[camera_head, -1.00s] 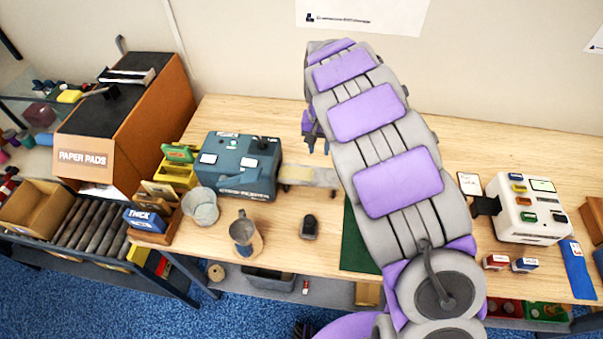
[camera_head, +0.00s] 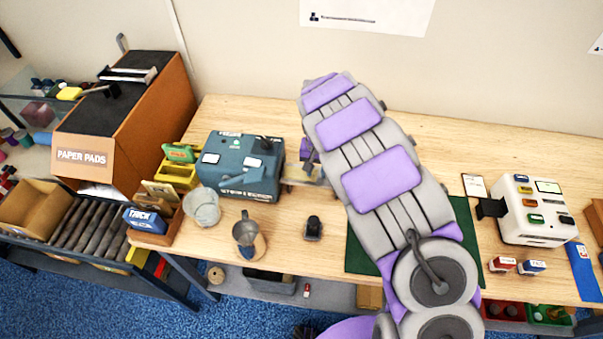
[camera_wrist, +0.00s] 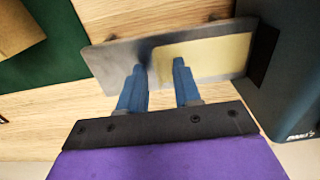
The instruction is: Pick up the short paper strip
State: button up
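A short pale yellow paper strip (camera_wrist: 215,57) lies on a grey metal tray (camera_wrist: 112,68) in the wrist view. The tray juts out beside a teal machine (camera_wrist: 287,85); the machine also shows in the head view (camera_head: 236,168). My gripper (camera_wrist: 160,68) is open and empty, with its two blue fingers apart. Its fingertips show in front of the tray, near the strip's left end; whether they touch it I cannot tell. In the head view my arm hides part of the tray (camera_head: 298,177).
A green mat (camera_head: 468,222) lies under my arm on the wooden table. A metal jug (camera_head: 246,235), a grey cup (camera_head: 202,206) and a small black object (camera_head: 313,228) stand in front of the machine. A white device (camera_head: 535,215) is at the right. The back of the table is clear.

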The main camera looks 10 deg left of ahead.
jog(key=shift+a, duration=0.3)
jog(key=shift+c, duration=1.2)
jog(key=shift+d, duration=0.35)
jog(key=c, duration=0.3)
jog(key=shift+d, duration=0.25)
grip_shut()
